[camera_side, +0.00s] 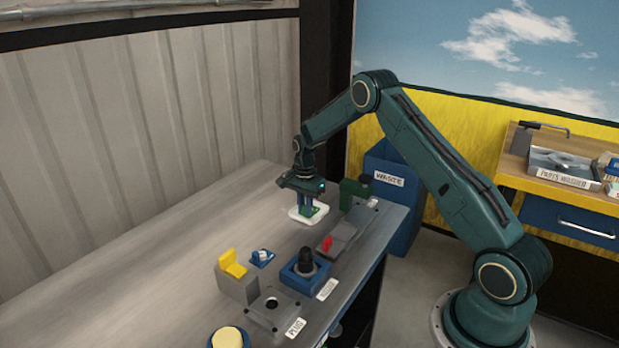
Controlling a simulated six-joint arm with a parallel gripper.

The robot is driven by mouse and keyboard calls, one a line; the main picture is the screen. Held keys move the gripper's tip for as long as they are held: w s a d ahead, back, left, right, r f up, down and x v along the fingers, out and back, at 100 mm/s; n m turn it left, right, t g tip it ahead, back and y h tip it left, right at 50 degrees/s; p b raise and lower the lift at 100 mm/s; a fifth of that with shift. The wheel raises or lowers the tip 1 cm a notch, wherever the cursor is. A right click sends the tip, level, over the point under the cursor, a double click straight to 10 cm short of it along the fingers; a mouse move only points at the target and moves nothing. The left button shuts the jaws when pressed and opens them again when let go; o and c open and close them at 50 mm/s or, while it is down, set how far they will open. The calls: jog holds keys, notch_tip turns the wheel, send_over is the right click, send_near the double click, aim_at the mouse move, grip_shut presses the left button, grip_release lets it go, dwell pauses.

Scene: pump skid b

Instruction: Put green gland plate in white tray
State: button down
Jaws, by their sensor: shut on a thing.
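The white tray (296,216) lies on the bench toward its back right part. My gripper (308,207) points down right over the tray, its fingers low and close to the tray. It is shut on the green gland plate (315,211), which shows at the fingertips inside the tray's outline. The fingers hide part of the plate. I cannot tell whether the plate touches the tray floor.
A green fixture (354,192) stands close to the right of the tray. Nearer stand a grey block with a red part (328,243), a blue holder with a black knob (305,270), a grey block with a yellow part (234,275) and a small blue piece (262,258). The bench's left side is clear.

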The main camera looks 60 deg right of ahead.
jog(key=shift+f, duration=0.1)
jog(key=c, duration=1.4)
grip_release()
notch_tip(320, 180, up, 12)
